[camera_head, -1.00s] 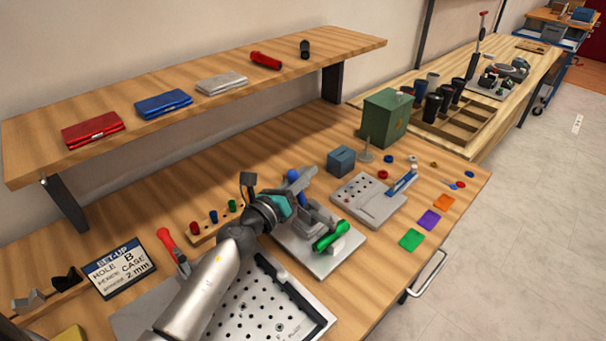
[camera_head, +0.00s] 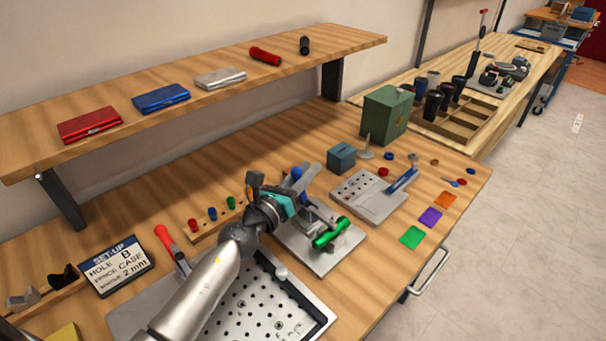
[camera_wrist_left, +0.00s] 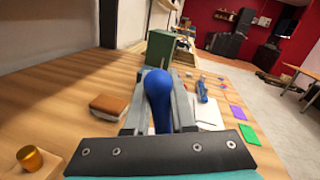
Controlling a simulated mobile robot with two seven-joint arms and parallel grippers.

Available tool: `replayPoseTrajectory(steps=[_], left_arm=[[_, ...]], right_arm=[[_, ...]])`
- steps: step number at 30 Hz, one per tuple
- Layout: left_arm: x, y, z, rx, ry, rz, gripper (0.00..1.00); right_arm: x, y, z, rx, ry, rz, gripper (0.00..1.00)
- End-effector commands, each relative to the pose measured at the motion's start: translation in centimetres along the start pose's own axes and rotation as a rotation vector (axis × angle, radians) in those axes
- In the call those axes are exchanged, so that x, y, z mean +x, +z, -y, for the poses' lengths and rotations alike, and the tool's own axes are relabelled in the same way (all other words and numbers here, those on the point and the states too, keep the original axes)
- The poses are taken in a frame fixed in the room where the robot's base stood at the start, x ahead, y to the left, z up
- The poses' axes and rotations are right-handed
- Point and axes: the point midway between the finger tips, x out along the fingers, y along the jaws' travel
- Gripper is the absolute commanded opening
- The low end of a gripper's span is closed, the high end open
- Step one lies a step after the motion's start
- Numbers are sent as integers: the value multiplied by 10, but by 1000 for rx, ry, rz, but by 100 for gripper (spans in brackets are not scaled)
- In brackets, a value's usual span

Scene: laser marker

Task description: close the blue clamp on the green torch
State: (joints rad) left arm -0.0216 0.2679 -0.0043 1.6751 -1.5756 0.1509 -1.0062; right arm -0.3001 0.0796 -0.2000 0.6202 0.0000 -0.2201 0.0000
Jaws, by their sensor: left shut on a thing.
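The green torch (camera_head: 331,232) lies across a fixture on a grey plate (camera_head: 318,262) in the middle of the bench. The blue clamp's handle (camera_head: 297,173) stands up behind the torch. In the left wrist view the rounded blue handle (camera_wrist_left: 159,92) sits between my two grey fingers. My left gripper (camera_head: 306,180) is shut on it. The gripper and wrist hide much of the clamp, so I cannot tell whether its arm touches the torch. My right gripper is not in view.
A second grey plate (camera_head: 360,205) with a blue-handled part (camera_head: 403,180) lies to the right. A blue-grey box (camera_head: 341,158) and a green box (camera_head: 385,115) stand behind. A perforated plate (camera_head: 262,310) lies in front. The shelf (camera_head: 215,85) overhangs the back.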

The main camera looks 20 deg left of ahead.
Motion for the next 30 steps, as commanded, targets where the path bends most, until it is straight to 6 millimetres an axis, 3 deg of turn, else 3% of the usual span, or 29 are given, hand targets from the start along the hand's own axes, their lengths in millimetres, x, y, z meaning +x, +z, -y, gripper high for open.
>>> replayPoseTrajectory(steps=[1, 7, 19, 20, 27, 30], left_arm=[[-1, -4, 4, 68, -11, 14, 0], [-4, -3, 17, 257, -27, 52, 0], [-4, -2, 21, 300, -30, 59, 0], [-4, -2, 21, 300, -30, 59, 26], [-4, -1, 21, 298, -29, 59, 53], [-4, -1, 20, 297, -29, 59, 53]], right_arm=[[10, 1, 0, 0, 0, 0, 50], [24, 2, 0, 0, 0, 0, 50], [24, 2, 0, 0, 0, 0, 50], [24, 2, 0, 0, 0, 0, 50], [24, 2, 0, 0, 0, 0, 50], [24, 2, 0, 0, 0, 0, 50]])
